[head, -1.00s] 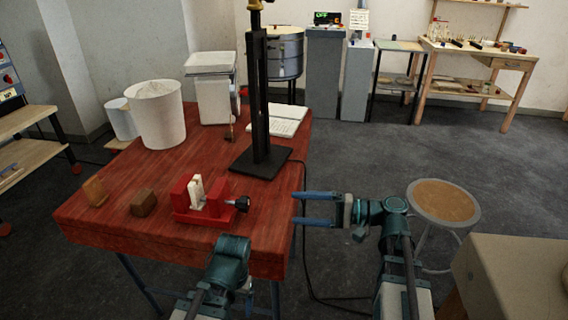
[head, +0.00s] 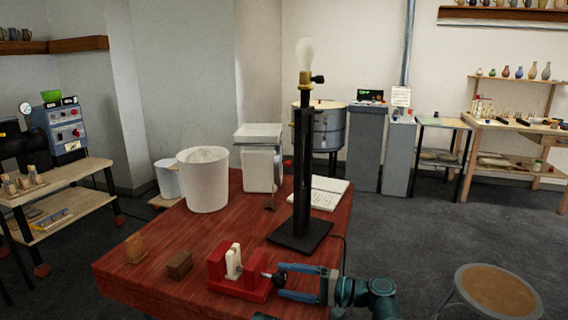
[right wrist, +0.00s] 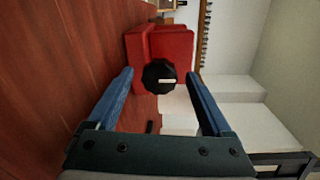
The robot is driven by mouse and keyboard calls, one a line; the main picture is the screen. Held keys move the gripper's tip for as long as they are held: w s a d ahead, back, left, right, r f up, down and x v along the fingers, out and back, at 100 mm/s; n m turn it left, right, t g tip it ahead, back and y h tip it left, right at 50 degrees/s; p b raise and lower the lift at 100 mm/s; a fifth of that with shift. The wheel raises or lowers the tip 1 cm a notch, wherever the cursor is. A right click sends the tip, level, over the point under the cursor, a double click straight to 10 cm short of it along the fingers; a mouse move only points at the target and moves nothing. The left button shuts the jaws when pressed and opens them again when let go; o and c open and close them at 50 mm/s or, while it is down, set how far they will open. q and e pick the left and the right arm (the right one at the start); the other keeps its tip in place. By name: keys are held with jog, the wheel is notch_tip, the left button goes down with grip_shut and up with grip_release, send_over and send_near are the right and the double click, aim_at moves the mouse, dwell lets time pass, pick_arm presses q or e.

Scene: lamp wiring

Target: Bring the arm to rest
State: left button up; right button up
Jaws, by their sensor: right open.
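My right gripper (head: 281,281) is open at the table's front right, its blue fingers pointing left at the black knob of a red vise (head: 240,285). In the right wrist view the knob (right wrist: 160,76) appears between the two fingertips, with no clear contact. A white piece (head: 233,262) stands upright in the vise. The lamp (head: 303,180) stands upright behind the gripper on a black base, with a brass socket (head: 305,84) and a clear bulb (head: 306,53) on top. My left gripper is not in view.
The red table (head: 150,270) also holds a white bucket (head: 204,180), a white box-like device (head: 262,165), an open book (head: 328,194) and two small brown blocks (head: 179,265). A round stool (head: 497,292) stands at the right. Open floor (head: 400,235) lies between.

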dwell(0.3)
jog(key=f+v, duration=0.1)
jog(key=v, duration=1.3)
jog(key=x, duration=0.9)
jog(key=r+x, duration=0.1)
jog(key=x, duration=0.3)
jog(key=shift+w+a+f, duration=0.1)
jog(key=shift+a, duration=0.25)
jog(key=shift+w+a, duration=0.1)
jog(key=shift+a, duration=0.1)
jog(key=shift+d+m, duration=0.1)
jog(key=shift+m, duration=1.1)
jog(key=m, duration=0.4)
jog(key=shift+m+g, duration=0.3)
jog(key=m, duration=0.4)
jog(key=shift+w+y+b, duration=0.1)
jog(key=shift+y+b, duration=0.2)
jog(key=shift+b, duration=0.1)
jog(key=shift+m, duration=1.6)
